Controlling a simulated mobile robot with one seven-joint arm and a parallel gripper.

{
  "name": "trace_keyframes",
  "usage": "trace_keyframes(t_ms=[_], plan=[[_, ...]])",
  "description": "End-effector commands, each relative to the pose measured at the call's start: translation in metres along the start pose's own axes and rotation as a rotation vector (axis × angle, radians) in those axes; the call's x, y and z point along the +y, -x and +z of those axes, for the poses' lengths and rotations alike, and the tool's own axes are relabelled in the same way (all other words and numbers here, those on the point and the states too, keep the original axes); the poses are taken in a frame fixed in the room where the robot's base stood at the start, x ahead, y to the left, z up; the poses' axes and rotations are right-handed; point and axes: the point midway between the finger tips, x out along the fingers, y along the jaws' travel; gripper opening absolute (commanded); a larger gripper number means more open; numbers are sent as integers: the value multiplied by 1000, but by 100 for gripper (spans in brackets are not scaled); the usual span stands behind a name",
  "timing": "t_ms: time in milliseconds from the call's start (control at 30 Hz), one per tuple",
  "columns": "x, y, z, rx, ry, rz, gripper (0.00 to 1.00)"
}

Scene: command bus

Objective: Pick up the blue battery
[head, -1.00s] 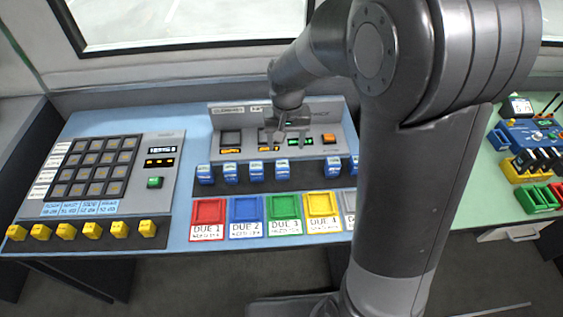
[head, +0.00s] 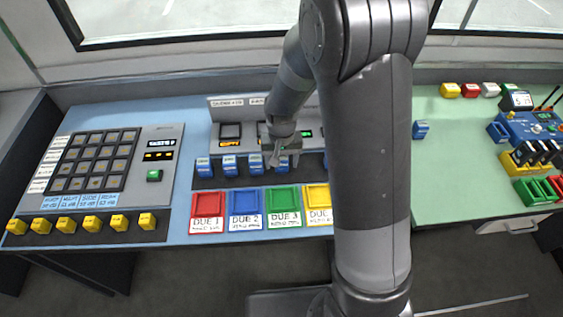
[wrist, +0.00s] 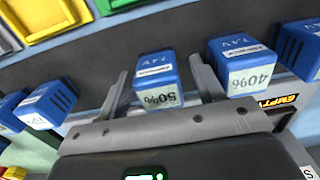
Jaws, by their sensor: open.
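Several blue batteries (head: 230,165) stand in a row on the dark strip in front of the grey charger panel, partly hidden by my arm. In the wrist view, one blue battery (wrist: 157,83) marked 50% sits between my fingers. Another blue battery (wrist: 241,65) marked 40% stands just right of the right finger. My gripper (head: 283,152) is low over the row, and it also shows in the wrist view (wrist: 160,70). It is open, one finger on each side of the 50% battery; contact cannot be told.
Red (head: 207,204), blue (head: 245,203), green (head: 283,201) and yellow trays stand before the row. A keypad console (head: 95,165) with yellow blocks is at left. A lone blue block (head: 420,130) and coloured tools are on the green table (head: 450,185).

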Motion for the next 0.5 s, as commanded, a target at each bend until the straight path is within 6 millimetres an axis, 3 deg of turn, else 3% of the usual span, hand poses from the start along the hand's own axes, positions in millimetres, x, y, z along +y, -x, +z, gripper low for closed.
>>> trace_keyframes(t_ms=[300, 500], plan=[[0, -5, 0, 0, 0, 0, 61], [0, -4, 0, 0, 1, 0, 45]])
